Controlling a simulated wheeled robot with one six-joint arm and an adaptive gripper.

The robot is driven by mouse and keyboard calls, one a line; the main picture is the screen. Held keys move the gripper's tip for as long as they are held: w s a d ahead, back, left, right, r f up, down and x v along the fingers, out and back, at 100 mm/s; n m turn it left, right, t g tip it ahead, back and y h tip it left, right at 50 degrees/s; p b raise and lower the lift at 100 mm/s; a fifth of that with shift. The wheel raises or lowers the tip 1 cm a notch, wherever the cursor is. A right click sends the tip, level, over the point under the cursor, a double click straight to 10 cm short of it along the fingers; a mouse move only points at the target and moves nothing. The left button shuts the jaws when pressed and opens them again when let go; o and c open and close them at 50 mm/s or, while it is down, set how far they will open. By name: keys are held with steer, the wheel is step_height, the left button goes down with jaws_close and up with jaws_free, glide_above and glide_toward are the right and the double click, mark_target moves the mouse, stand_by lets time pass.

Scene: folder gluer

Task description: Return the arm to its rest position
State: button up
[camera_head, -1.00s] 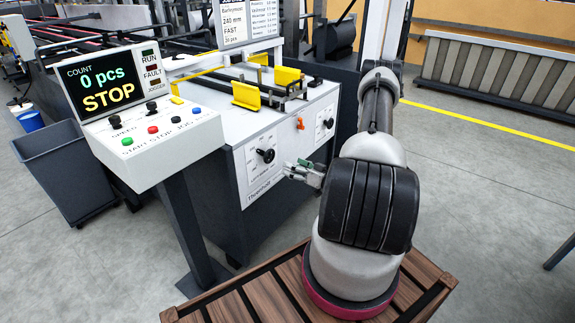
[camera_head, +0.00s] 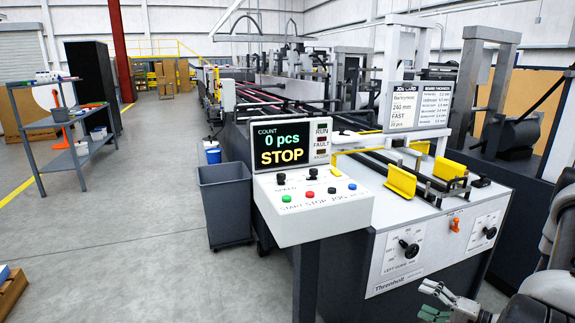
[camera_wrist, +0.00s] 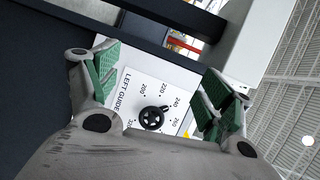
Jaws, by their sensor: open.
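My gripper (camera_head: 437,300) is at the lower right of the head view, in front of the white machine panel and below its black left guide knob (camera_head: 409,249). In the wrist view my gripper (camera_wrist: 160,92) is open, with its green-padded fingers apart and nothing between them. The left guide knob (camera_wrist: 151,118) and its printed scale show beyond the fingers, apart from them. My arm runs off the right edge of the head view, so most of it is out of sight.
The control console (camera_head: 312,207) stands left of my gripper, its screen reading 0 pcs and STOP. A dark bin (camera_head: 226,205) stands beside it. An orange part (camera_head: 455,225) and a second knob (camera_head: 490,232) are on the panel.

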steer(key=s+a+r+n+g+h, duration=0.1)
steer(key=s+a+r+g+h, duration=0.15)
steer(key=s+r+g, duration=1.5)
steer(key=s+a+r+n+t+h, duration=0.1)
steer(key=r+n+t+h, duration=0.3)
steer(key=r, duration=0.8)
steer(key=s+a+r+n+t+h, duration=0.1)
steer(key=r+t, duration=0.5)
steer(key=r, duration=0.6)
steer(key=a+n+h, duration=0.1)
steer(key=n+h, duration=0.1)
steer(key=h, duration=0.1)
steer(key=shift+s+a+n, duration=0.25)
steer(key=shift+s+n, duration=0.1)
steer(key=shift+n, duration=0.05)
